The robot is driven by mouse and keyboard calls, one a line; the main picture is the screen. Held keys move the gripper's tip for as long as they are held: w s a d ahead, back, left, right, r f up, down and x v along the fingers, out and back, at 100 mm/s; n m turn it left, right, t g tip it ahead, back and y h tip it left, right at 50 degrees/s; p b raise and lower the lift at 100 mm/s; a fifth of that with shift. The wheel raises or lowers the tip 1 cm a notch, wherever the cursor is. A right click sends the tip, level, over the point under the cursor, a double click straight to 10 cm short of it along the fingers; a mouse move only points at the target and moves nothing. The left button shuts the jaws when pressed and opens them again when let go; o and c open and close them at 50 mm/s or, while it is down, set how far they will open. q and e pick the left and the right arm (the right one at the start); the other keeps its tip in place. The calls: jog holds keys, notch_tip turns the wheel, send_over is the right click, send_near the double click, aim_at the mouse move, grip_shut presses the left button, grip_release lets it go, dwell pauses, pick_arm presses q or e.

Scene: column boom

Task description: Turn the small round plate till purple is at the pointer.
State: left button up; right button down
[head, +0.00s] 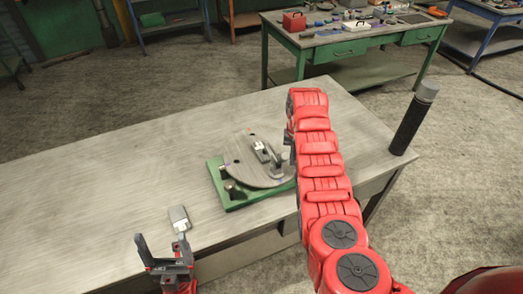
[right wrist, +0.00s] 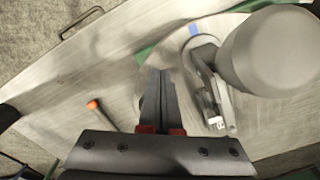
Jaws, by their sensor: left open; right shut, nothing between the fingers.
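The small round grey plate (head: 236,154) lies on a green base (head: 240,204) on the table. A grey and white clamp-like fitting (head: 264,152) sits on top of it. In the right wrist view the plate (right wrist: 180,58) carries a blue mark (right wrist: 193,29) near its rim, and a thick grey cylinder covers part of it. I cannot make out purple or the pointer. My right gripper (right wrist: 158,72) is shut and empty beside the plate's edge; in the head view my arm mostly hides it. My left gripper (head: 163,246) is open and empty at the table's front edge, away from the plate.
A small grey block (head: 179,217) lies on the table near my left gripper. A dark post (head: 412,122) stands at the table's right corner. An orange-tipped tool (right wrist: 93,104) shows in the right wrist view. The table's left part is clear. A green workbench (head: 345,42) stands behind.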

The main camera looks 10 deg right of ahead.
jog(key=shift+r, duration=0.15)
jog(key=shift+r, duration=0.7)
notch_tip(320, 180, up, 7)
jog(key=shift+r+p, duration=0.2)
jog(key=shift+p, duration=0.2)
